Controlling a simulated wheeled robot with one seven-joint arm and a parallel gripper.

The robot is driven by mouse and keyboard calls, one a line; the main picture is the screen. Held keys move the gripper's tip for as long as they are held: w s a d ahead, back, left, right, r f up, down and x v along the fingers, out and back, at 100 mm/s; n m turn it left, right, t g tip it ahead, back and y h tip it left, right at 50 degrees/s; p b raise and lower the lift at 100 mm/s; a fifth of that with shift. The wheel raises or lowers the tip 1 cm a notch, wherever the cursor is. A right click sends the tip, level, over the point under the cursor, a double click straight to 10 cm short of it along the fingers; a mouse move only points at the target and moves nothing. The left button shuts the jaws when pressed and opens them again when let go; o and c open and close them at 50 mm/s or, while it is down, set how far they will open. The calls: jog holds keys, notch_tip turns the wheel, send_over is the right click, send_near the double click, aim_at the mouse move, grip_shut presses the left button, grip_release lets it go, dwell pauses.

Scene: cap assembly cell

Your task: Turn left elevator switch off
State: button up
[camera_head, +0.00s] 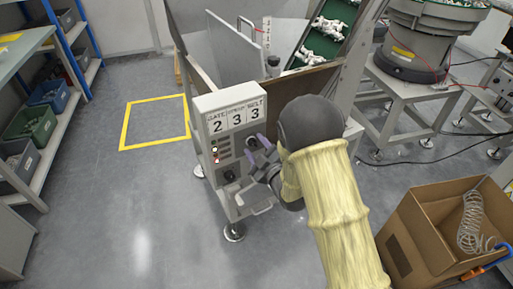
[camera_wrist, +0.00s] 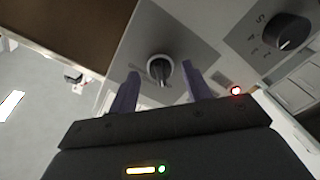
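The elevator's control box (camera_head: 226,103) is a light grey cabinet with number cards 2, 3, 3 on its front. A rotary switch with a dark knob and pale handle (camera_wrist: 160,68) sits on a grey plate in the wrist view. My gripper (camera_wrist: 163,78) is open, with its two purple fingers on either side of this switch; I cannot tell whether they touch it. In the head view my gripper (camera_head: 262,156) is at the panel's right side and partly hides it. The switch's label is not readable.
A black dial knob (camera_wrist: 286,31) with marks around it lies to the right in the wrist view. A red lamp (camera_wrist: 236,90) is lit on the panel. A cardboard box (camera_head: 425,225) stands at lower right. The floor left of the cabinet is clear.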

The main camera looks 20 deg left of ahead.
jog(key=p+v, duration=0.9)
jog(key=v, duration=0.8)
jog(key=shift+s, duration=0.2)
dwell(0.4)
jog(key=shift+d, duration=0.1)
jog(key=shift+r, duration=0.1)
dwell(0.4)
